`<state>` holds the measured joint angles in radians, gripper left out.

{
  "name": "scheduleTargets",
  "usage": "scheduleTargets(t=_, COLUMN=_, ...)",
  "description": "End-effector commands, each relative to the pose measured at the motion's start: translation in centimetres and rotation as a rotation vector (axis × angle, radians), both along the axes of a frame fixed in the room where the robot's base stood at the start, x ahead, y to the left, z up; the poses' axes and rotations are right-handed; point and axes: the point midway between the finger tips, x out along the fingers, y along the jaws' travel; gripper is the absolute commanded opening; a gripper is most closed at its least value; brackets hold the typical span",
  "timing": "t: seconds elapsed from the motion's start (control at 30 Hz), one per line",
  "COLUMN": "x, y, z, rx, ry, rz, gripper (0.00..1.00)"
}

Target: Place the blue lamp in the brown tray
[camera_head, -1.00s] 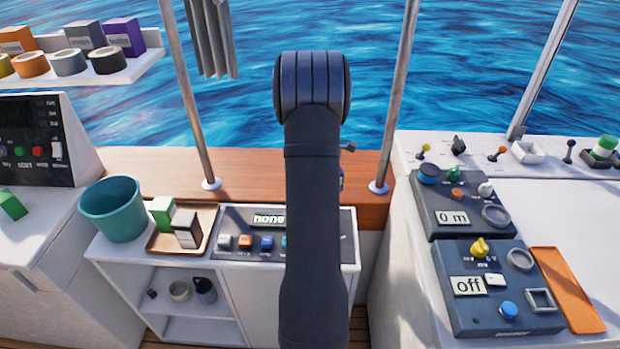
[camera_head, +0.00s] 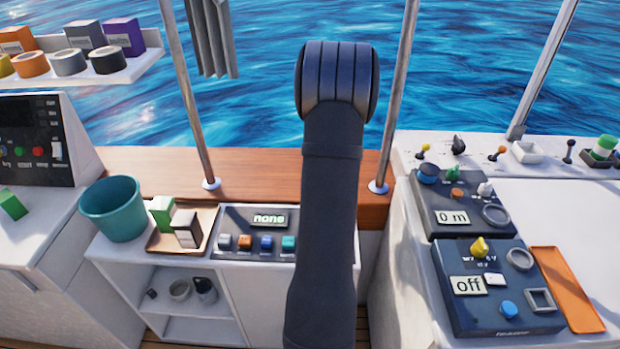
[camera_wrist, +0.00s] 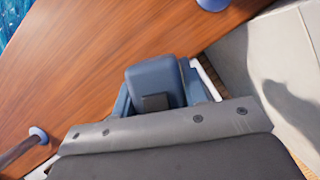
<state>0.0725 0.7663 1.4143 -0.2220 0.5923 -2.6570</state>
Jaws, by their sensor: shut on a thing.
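My gripper (camera_wrist: 157,98) shows in the wrist view, shut on a blue block-like thing with a dark rectangular patch, which appears to be the blue lamp (camera_wrist: 154,78). It is held above or near the wooden ledge. In the head view my own arm hides the gripper and the lamp. The brown tray (camera_head: 208,217) sits on the white cabinet at the left, beside the teal bucket. It holds a green-and-white box (camera_head: 162,213) and a dark-and-white box (camera_head: 186,229). The tray is not in the wrist view.
The teal bucket (camera_head: 113,209) stands left of the tray, and a button panel (camera_head: 268,218) lies to its right. Metal posts (camera_head: 188,95) rise from the wooden ledge (camera_head: 250,172). Control panels (camera_head: 490,290) and an orange tray (camera_head: 567,288) are at the right.

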Motion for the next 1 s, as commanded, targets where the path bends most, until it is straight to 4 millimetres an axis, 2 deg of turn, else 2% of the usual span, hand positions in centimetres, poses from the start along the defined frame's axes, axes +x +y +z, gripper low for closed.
scheduleTargets(t=0.4, x=4.1, y=7.6, z=-5.2, rx=0.000, ry=0.003, rz=0.008, gripper=0.12)
scheduleTargets(t=0.5, x=4.9, y=9.0, z=-6.2, rx=-0.001, ry=0.003, rz=0.007, gripper=0.12)
scheduleTargets(t=0.77, x=5.5, y=10.0, z=-7.5, rx=0.000, ry=0.002, rz=0.003, gripper=0.12)
scheduleTargets(t=1.0, x=5.5, y=10.0, z=-10.7, rx=-0.001, ry=-0.001, rz=0.003, gripper=0.12)
